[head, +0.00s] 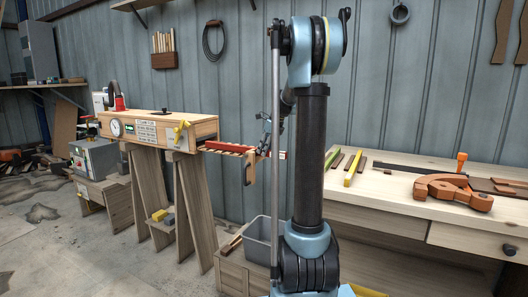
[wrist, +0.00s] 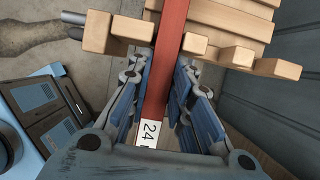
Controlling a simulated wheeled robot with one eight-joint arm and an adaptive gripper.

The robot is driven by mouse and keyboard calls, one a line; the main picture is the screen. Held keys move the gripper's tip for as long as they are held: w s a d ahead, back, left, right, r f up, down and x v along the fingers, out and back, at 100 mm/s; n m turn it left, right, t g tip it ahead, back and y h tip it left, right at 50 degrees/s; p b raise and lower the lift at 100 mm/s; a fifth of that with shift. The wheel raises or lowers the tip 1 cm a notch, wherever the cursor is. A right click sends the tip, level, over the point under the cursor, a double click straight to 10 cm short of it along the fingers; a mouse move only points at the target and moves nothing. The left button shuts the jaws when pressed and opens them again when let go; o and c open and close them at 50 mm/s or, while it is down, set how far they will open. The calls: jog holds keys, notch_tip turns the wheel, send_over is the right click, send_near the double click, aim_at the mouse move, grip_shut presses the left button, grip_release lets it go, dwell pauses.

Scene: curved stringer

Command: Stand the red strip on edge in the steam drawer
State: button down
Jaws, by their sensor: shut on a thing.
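The red strip (wrist: 171,45) runs up the middle of the wrist view, with a white end label marked 24 (wrist: 149,131). My gripper (wrist: 160,95) is shut on it near the labelled end, with a blue-padded finger on each side. The strip reaches out over the pale wooden drawer (wrist: 236,17), between its end blocks. In the head view the drawer (head: 249,171) sticks out of the right end of the steam box (head: 160,128), and my gripper (head: 265,143) is at its outer end. I cannot tell whether the strip rests on the drawer floor.
A yellow handle (head: 181,130) is on the steam box front. A grey bin (head: 260,236) stands below the drawer. The workbench (head: 385,188) at right holds coloured strips and an orange clamp (head: 452,190). The wall is close behind.

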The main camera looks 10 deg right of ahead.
jog(key=shift+f, duration=0.1)
jog(key=c, duration=1.4)
grip_release()
jog(key=shift+o, duration=0.2)
jog(key=v, duration=1.1)
jog(key=s+a+f+n+h, duration=0.1)
jog(key=s+a+f+n, duration=0.15)
jog(key=s+n, duration=0.6)
jog(key=s+f+n+h, duration=0.1)
jog(key=s+f+n, duration=0.7)
jog(key=s+f, duration=0.4)
jog(key=s+f+n+h, duration=0.1)
jog(key=s+f+n, duration=0.8)
jog(key=s, duration=1.2)
notch_tip(320, 180, down, 3)
jog(key=shift+a+f+g+h, duration=0.2)
jog(key=shift+a+g+h, duration=0.1)
jog(key=shift+h, duration=0.1)
